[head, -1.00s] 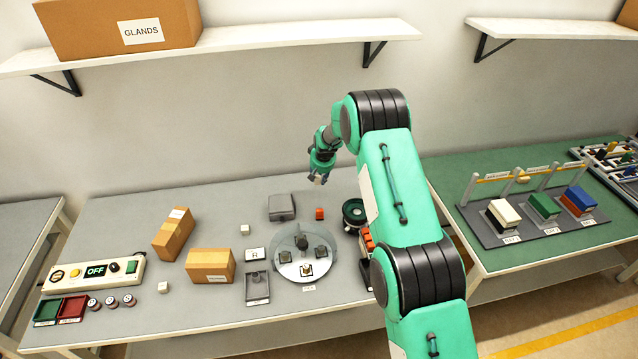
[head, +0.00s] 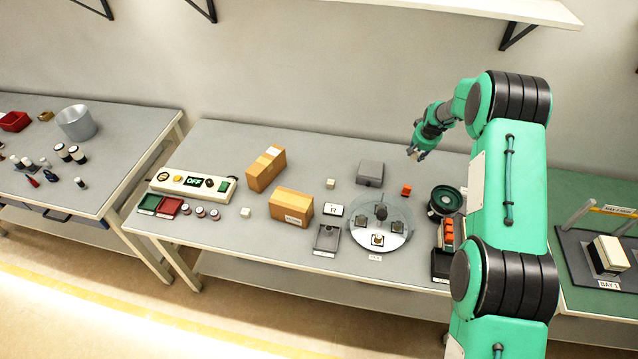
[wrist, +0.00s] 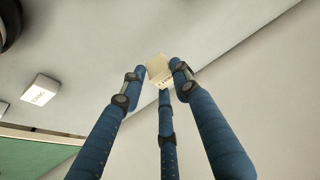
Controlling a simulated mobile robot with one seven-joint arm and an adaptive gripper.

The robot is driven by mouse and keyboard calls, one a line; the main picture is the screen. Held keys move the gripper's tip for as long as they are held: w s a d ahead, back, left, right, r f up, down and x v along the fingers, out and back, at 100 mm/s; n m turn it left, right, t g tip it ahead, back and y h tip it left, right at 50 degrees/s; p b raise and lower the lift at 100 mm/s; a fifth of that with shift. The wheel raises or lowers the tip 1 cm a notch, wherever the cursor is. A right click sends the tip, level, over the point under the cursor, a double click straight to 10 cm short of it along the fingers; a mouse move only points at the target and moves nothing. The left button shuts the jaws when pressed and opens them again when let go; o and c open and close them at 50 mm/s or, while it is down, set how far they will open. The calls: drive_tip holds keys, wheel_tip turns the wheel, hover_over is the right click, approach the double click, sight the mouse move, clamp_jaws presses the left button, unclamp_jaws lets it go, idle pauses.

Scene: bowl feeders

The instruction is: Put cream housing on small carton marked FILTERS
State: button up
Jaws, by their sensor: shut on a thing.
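My gripper (head: 416,154) hangs above the back of the middle bench in the head view, behind the small red cube. In the wrist view my gripper (wrist: 158,72) has its blue fingers shut on the cream housing (wrist: 158,66), a small pale block with dark marks on one face. Two brown cartons stand left of centre on the bench, well to the left of my gripper. One carton (head: 265,172) is farther back with a label on top; the other carton (head: 291,205) is nearer with a label on its front. Neither label is readable, so I cannot tell which says FILTERS.
Between my gripper and the cartons stand a grey box (head: 370,172) and a cream cube (head: 330,184). A round plate (head: 366,236) with fixtures, a red cube (head: 406,190) and a dark bowl feeder (head: 445,200) stand nearby. A control box (head: 192,186) lies at left.

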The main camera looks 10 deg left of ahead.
drive_tip(key=s+a+r+n+y+b, duration=0.1)
drive_tip(key=s+a+r+n+b, duration=0.15)
drive_tip(key=s+a, duration=0.8)
drive_tip(key=s+a+r+n+y+b, duration=0.15)
drive_tip(key=s+a+r, duration=0.25)
drive_tip(key=s+a, duration=0.7)
drive_tip(key=s+a+n, duration=0.1)
drive_tip(key=s+a, duration=0.4)
drive_tip(key=s, duration=0.3)
drive_tip(key=s+a+n+g+b, duration=0.1)
drive_tip(key=s+a+n, duration=0.1)
drive_tip(key=s+a, duration=0.2)
drive_tip(key=s+a+n+b, duration=0.1)
drive_tip(key=s+a, duration=0.4)
drive_tip(key=s, duration=0.6)
drive_tip(key=shift+s+a+n, duration=0.3)
drive_tip(key=shift+n, duration=0.3)
drive_tip(key=shift+n+p, duration=0.4)
drive_tip(key=shift+p, duration=0.6)
drive_tip(key=shift+f, duration=0.1)
drive_tip(key=w+a, duration=0.2)
drive_tip(key=w, duration=0.2)
drive_tip(key=w+a+f, duration=0.1)
drive_tip(key=w+a, duration=0.2)
drive_tip(key=w, duration=0.1)
drive_tip(key=w+a, duration=0.3)
drive_tip(key=w, duration=0.1)
drive_tip(key=shift+w+a+f, duration=0.2)
drive_tip(key=shift+w, duration=0.1)
